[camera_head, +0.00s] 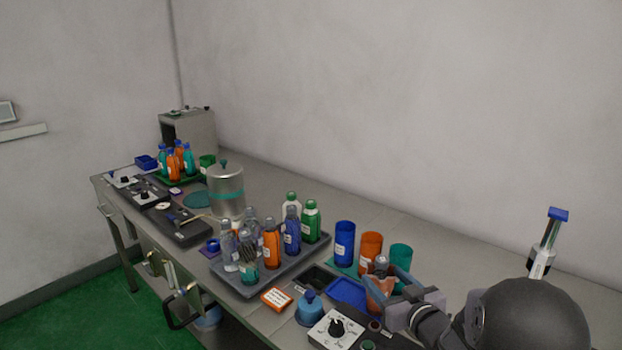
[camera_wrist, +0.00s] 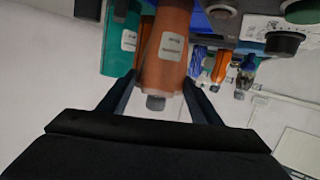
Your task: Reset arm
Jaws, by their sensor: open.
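My gripper (camera_head: 388,285) is at the front right of the bench, open. Its fingers stand on either side of an orange bottle with a grey cap (camera_wrist: 160,70). In the head view the bottle (camera_head: 378,299) is upright and partly hidden by the gripper. Whether either finger touches it I cannot tell. Just behind stand a blue sleeve cup (camera_head: 345,243), an orange cup (camera_head: 370,247) and a teal cup (camera_head: 400,258). The wrist view is upside down and also shows the teal cup (camera_wrist: 118,50).
A grey tray (camera_head: 262,290) of several bottles stands left of the cups. A blue tray (camera_head: 347,290), a blue domed piece (camera_head: 310,308) and a white dial panel (camera_head: 334,329) lie near the gripper. A metal canister (camera_head: 226,181) stands farther left. The bench's back strip is clear.

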